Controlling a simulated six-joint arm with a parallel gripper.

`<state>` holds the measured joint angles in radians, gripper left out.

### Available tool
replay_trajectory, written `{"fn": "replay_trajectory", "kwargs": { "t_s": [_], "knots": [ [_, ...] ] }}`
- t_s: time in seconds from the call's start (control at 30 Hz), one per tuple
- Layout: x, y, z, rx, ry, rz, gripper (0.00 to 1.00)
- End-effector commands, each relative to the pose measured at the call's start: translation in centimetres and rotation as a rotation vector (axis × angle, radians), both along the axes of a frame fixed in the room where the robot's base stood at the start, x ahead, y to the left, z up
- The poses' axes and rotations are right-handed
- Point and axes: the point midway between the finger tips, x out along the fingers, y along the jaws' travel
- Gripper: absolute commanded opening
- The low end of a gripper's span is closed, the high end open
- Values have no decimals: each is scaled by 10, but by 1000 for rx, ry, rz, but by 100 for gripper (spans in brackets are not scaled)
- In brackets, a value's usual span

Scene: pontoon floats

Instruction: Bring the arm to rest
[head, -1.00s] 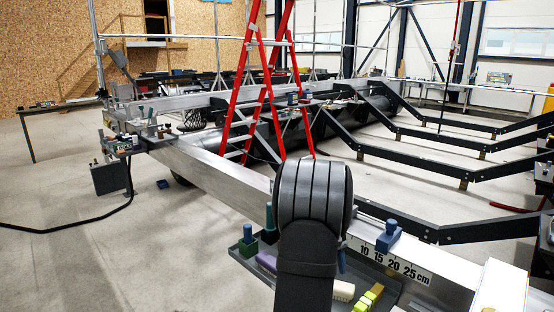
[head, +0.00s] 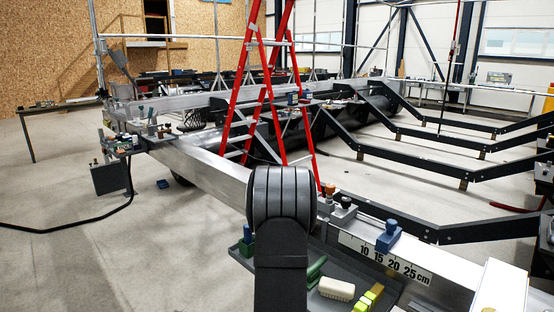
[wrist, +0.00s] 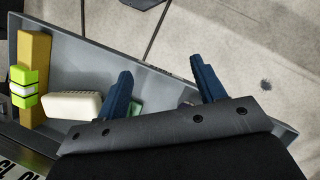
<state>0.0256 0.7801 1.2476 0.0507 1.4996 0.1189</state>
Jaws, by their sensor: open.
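My gripper (wrist: 163,84) shows in the wrist view with its two blue fingers spread wide apart, and nothing is seen held between them. It is over a grey tray (wrist: 62,52). A cream block (wrist: 74,105) lies in the tray to the left of the fingers, and part of a green thing (wrist: 136,107) shows beside the left finger. In the head view my dark arm link stands in front of the tray (head: 318,247) and hides my gripper.
A yellow bar with a lime band (wrist: 25,88) lies in the tray. On the metal beam (head: 207,175) sit a blue-handled block (head: 388,236) and a grey block with a dark knob (head: 344,210). A red ladder (head: 243,95) stands behind. Open floor (head: 110,250) lies left.

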Motion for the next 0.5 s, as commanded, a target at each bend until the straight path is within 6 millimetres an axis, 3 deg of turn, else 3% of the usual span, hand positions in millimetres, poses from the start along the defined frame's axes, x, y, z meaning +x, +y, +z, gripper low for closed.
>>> {"fn": "replay_trajectory", "kwargs": {
  "t_s": [0.2, 0.5],
  "knots": [
    [-15, 4, -14, -2, 2, 67, 63],
    [-17, 4, -17, 0, 0, 84, 63]
  ]
}}
